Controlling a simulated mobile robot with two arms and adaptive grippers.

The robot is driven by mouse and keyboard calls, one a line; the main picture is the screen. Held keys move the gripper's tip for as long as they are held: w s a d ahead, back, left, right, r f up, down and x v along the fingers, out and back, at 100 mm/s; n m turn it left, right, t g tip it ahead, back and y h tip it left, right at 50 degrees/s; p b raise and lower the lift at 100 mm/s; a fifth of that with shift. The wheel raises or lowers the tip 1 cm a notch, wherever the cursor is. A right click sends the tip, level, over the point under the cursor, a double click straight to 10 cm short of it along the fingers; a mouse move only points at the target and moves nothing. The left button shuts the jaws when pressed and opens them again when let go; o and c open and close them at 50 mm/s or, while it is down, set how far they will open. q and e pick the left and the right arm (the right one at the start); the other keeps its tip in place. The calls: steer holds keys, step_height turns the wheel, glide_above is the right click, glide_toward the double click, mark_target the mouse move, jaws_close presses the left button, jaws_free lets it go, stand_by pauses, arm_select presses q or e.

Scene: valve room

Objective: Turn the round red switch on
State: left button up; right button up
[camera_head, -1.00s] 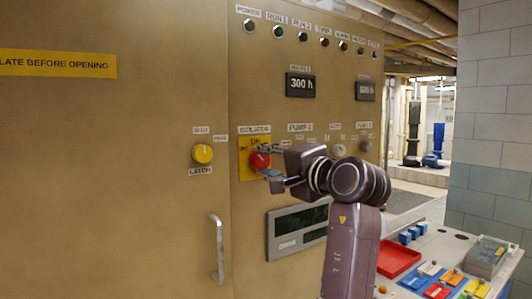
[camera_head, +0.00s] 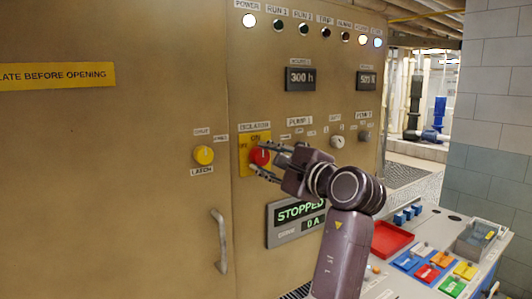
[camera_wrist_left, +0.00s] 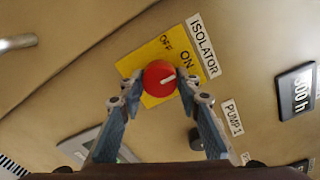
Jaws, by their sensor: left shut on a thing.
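The round red switch (camera_head: 260,156) sits on a yellow plate (camera_head: 244,160) on the tan cabinet, under an ISOLATOR label. My right gripper is not in view.
The display (camera_head: 298,222) below reads STOPPED and 0 A. The POWER lamp (camera_head: 249,20) glows white. A yellow LATCH knob (camera_head: 204,155) and a door handle (camera_head: 218,240) are to the left. A console with a red tray (camera_head: 390,239) stands at lower right.

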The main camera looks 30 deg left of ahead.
arm_select(q)
steer(key=shift+a+r, duration=0.1)
steer(key=shift+r, duration=0.15)
steer(key=shift+s, duration=0.1)
